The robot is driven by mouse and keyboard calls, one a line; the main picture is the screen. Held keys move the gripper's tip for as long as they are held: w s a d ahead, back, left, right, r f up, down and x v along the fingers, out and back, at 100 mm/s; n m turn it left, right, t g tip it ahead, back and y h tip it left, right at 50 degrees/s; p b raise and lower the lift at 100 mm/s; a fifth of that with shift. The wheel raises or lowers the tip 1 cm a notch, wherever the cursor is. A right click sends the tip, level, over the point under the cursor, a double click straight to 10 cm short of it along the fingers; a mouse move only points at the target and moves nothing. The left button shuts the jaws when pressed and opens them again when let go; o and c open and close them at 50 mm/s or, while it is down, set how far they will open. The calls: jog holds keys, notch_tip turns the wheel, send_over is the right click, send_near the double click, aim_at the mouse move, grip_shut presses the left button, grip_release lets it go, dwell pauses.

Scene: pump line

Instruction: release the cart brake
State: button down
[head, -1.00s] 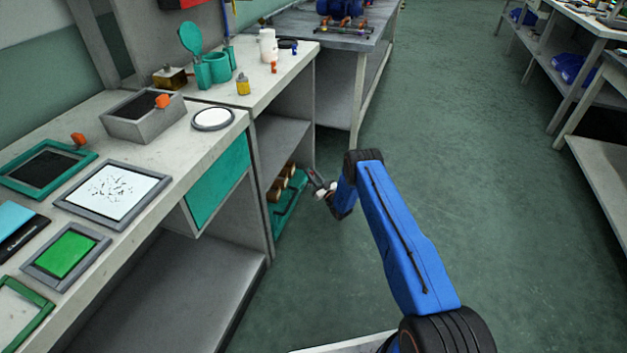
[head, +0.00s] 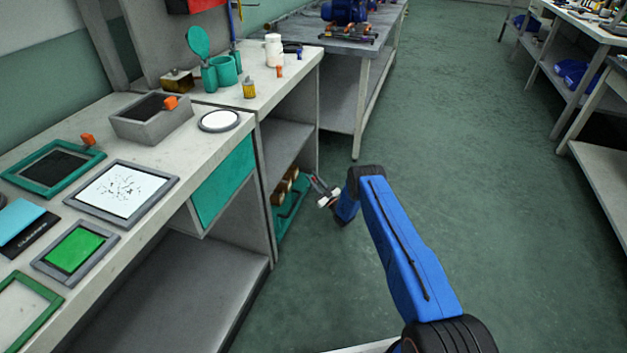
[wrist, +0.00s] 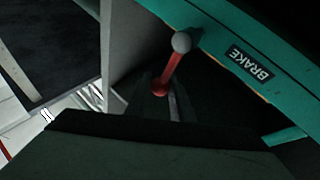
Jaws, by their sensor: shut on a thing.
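The teal cart (head: 278,236) stands low in the bay under the bench, with several brown cylinders (head: 285,185) on it. In the wrist view, its teal panel (wrist: 214,28) carries a dark BRAKE label (wrist: 250,62). The brake lever (wrist: 173,68) is a red rod with a grey ball at one end and a red knob at the other. My gripper (wrist: 163,92) is at the red knob end and appears shut on it; the dark fingers partly hide the contact. In the head view, my gripper (head: 318,187) is beside the cart's right side, small and hard to make out.
The bench (head: 235,135) and its post stand close on the left, with frames, a grey bin (head: 150,125) and teal cups (head: 224,68) on top. A metal table (head: 340,50) stands behind. Open green floor (head: 460,130) lies right of my arm.

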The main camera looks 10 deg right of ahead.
jog(key=c, duration=1.5)
grip_release()
jog(key=shift+a, duration=0.1)
jog(key=shift+c, duration=0.2)
jog(key=v, duration=0.7)
jog(key=shift+s, duration=0.25)
jog(key=shift+f, duration=0.1)
